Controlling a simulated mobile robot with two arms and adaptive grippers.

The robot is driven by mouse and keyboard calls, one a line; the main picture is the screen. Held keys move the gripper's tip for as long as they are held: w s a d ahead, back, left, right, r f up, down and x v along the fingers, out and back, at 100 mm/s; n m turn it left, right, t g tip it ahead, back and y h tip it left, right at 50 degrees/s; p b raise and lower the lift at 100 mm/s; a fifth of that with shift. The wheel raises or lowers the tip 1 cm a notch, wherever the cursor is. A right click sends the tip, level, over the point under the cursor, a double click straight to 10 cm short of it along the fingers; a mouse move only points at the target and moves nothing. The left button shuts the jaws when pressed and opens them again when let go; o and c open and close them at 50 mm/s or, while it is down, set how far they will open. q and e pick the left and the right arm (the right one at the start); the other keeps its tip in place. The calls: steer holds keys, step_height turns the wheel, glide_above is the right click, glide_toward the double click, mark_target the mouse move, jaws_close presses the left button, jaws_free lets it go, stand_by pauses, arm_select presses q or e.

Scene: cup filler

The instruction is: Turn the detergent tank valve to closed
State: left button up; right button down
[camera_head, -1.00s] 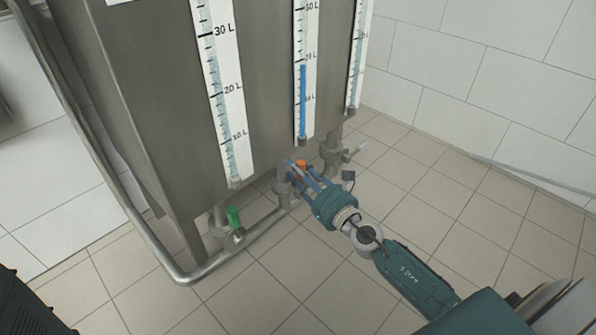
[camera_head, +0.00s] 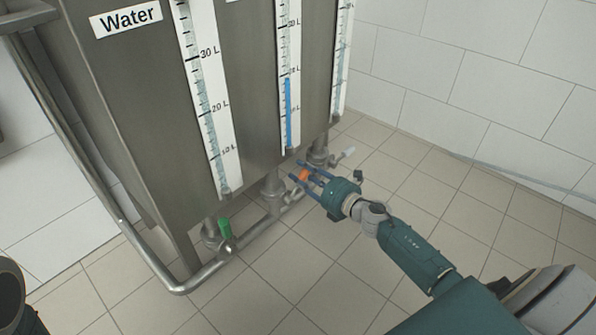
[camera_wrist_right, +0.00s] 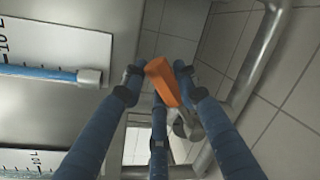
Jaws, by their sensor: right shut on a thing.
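The middle tank's valve has an orange handle (camera_head: 303,175), low at its outlet pipe (camera_head: 272,188). My right gripper (camera_head: 309,172) reaches it from the right and is shut on the handle. In the right wrist view the orange handle (camera_wrist_right: 163,82) stands between my blue fingers (camera_wrist_right: 158,85), with the metal valve body (camera_wrist_right: 186,122) just below it. Part of the handle is hidden by the fingers in the head view. No label shows on the middle tank, so I cannot read whether it holds detergent. My left gripper is not in view.
The left tank bears a "Water" label (camera_head: 127,18) and has a green valve handle (camera_head: 225,229). A white handle (camera_head: 347,153) is at the right outlet. The tiled floor (camera_head: 440,225) at right is clear.

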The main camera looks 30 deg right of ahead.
step_height(320, 180, down, 6)
steer(key=d+m+g+y, duration=0.1)
steer(key=d+m+y, duration=0.1)
steer(key=m, duration=0.5)
steer(key=shift+w+d+b, duration=0.35)
steer(key=shift+w+d, duration=0.1)
steer(key=shift+f, duration=0.15)
steer(key=c, duration=1.3)
jaws_free()
steer(key=shift+f, duration=0.1)
steer(key=v, duration=1.2)
